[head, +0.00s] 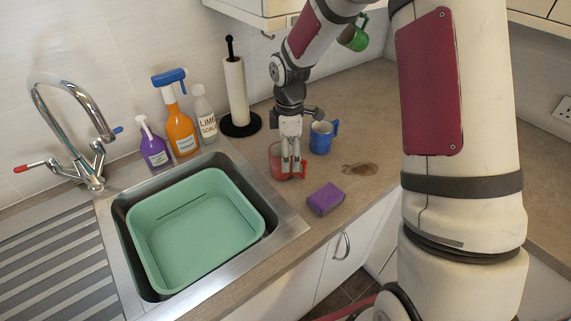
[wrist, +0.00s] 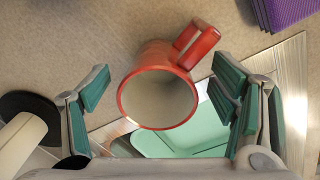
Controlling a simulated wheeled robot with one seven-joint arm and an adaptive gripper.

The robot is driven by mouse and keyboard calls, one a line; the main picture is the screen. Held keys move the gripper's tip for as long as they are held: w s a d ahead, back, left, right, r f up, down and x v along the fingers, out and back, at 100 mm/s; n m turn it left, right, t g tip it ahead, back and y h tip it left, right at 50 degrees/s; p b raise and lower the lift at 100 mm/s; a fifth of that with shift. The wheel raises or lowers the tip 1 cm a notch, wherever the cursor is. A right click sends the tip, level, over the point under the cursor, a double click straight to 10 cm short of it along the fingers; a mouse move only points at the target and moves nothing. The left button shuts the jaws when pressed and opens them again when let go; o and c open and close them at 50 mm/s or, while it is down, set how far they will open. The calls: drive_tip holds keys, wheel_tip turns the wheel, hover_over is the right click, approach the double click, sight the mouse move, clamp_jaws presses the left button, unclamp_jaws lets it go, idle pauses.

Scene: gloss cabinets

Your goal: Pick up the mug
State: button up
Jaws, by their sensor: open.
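A red mug (head: 275,161) stands upright on the worktop beside the sink's back right corner, partly hidden behind my gripper (head: 291,172). In the wrist view the red mug (wrist: 158,97) shows its open, empty top and its handle toward the upper right. My gripper (wrist: 160,100) is open, with one green-padded finger on each side of the mug and apparent gaps to both. A blue mug (head: 321,137) stands just right of my gripper. A green mug (head: 354,37) hangs under the wall cabinet.
A purple sponge (head: 325,199) lies near the front edge, with a brown stain (head: 360,169) behind it. A green basin (head: 196,230) sits in the sink. A paper towel holder (head: 236,95) and several bottles (head: 180,125) stand behind. The worktop further right is clear.

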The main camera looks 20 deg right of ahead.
drive_tip(key=shift+w+a+f+p, duration=0.1)
drive_tip(key=shift+a+f, duration=0.05)
drive_tip(key=shift+f, duration=0.6)
drive_tip(key=shift+w+a+f+p, duration=0.1)
drive_tip(key=shift+f, duration=0.7)
drive_tip(key=shift+w+a+f+p, duration=0.1)
drive_tip(key=shift+a+f, duration=0.05)
drive_tip(key=shift+f, duration=0.6)
drive_tip(key=c, duration=1.6)
drive_tip(key=shift+r, duration=0.1)
drive_tip(key=shift+r, duration=0.5)
wheel_tip(320, 180, up, 2)
drive_tip(key=shift+r+b, duration=0.1)
drive_tip(key=shift+b, duration=0.25)
drive_tip(key=s+a+b, duration=0.1)
drive_tip(key=s+a, duration=0.1)
drive_tip(key=a, duration=0.3)
drive_tip(key=s+a+b, duration=0.1)
drive_tip(key=a, duration=0.5)
drive_tip(key=s+a+b, duration=0.1)
drive_tip(key=s+a, duration=0.1)
drive_tip(key=a, duration=0.4)
drive_tip(key=shift+s, duration=0.35)
